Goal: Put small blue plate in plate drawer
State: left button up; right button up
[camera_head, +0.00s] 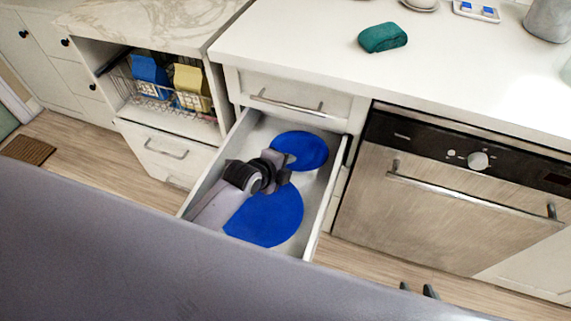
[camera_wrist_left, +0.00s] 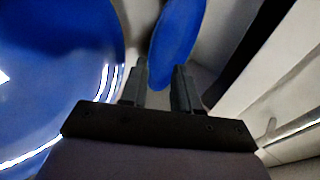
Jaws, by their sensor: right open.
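Two round blue plates are at the open drawer. The smaller-looking blue plate (camera_head: 308,147) is toward the drawer's back; the larger-looking blue plate (camera_head: 268,222) is nearer the front. My left gripper (camera_head: 285,163) is over the drawer (camera_head: 327,192), at the near edge of the back plate, hiding part of both plates. In the left wrist view, its fingers (camera_wrist_left: 160,92) stand apart with a gap. The back plate (camera_wrist_left: 178,35) shows beyond that gap, and the other plate (camera_wrist_left: 60,75) fills the left side. Only the dark fingertips of my right gripper (camera_head: 419,290) show, at the bottom.
A stainless dishwasher (camera_head: 450,200) stands right of the drawer. The white counter (camera_head: 300,50) above holds a green sponge-like object (camera_head: 383,37). A wire basket (camera_head: 165,98) with blue and yellow cartons sits in the left shelf. A closed drawer (camera_head: 290,98) is just above the open one.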

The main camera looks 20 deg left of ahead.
pick_arm(q)
jog(key=shift+r, duration=0.15)
jog(key=shift+s+a+r, duration=0.15)
jog(key=shift+s+r, duration=0.2)
jog(key=shift+s, duration=0.05)
jog(key=p+v, duration=0.2)
jog(key=v, duration=0.8)
jog(key=shift+s+r+p, duration=0.25)
jog(key=shift+s+p, duration=0.1)
jog(key=shift+p, duration=0.05)
pick_arm(e)
jog(key=shift+s+d+r, duration=0.1)
jog(key=shift+d+r, duration=0.1)
jog(key=shift+r, duration=0.85)
